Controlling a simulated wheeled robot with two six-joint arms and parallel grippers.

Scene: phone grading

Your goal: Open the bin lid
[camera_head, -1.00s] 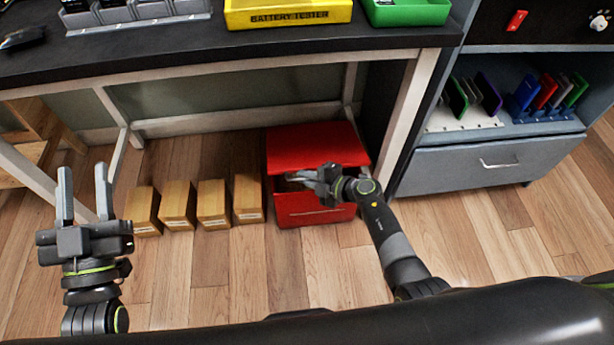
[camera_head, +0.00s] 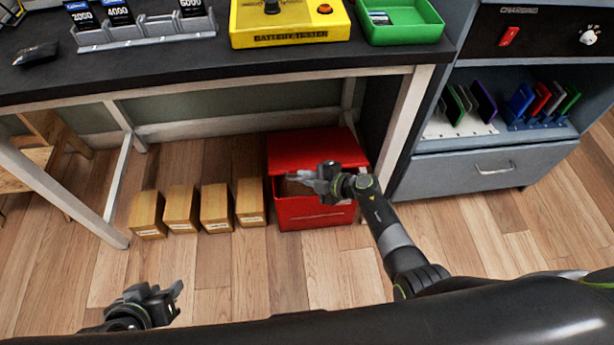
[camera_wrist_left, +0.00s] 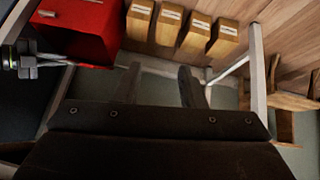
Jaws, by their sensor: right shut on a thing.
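The red bin (camera_head: 315,212) stands on the floor under the bench's right end. Its red lid (camera_head: 312,148) is raised at the front, with a dark gap between lid and front wall. My right gripper (camera_head: 302,180) is at that gap, shut on the lid's front edge; the fingers partly hide the contact. The bin also shows at upper left in the left wrist view (camera_wrist_left: 85,25). My left gripper (camera_head: 172,296) is low at the picture's left, away from the bin. Its fingers stand apart and empty in the left wrist view (camera_wrist_left: 160,85).
Several wooden blocks (camera_head: 181,210) stand in a row left of the bin. The bench top (camera_head: 200,70) overhangs behind it, and a white bench leg (camera_head: 405,120) stands close at right. A grey drawer cabinet (camera_head: 480,170) is further right. The front floor is clear.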

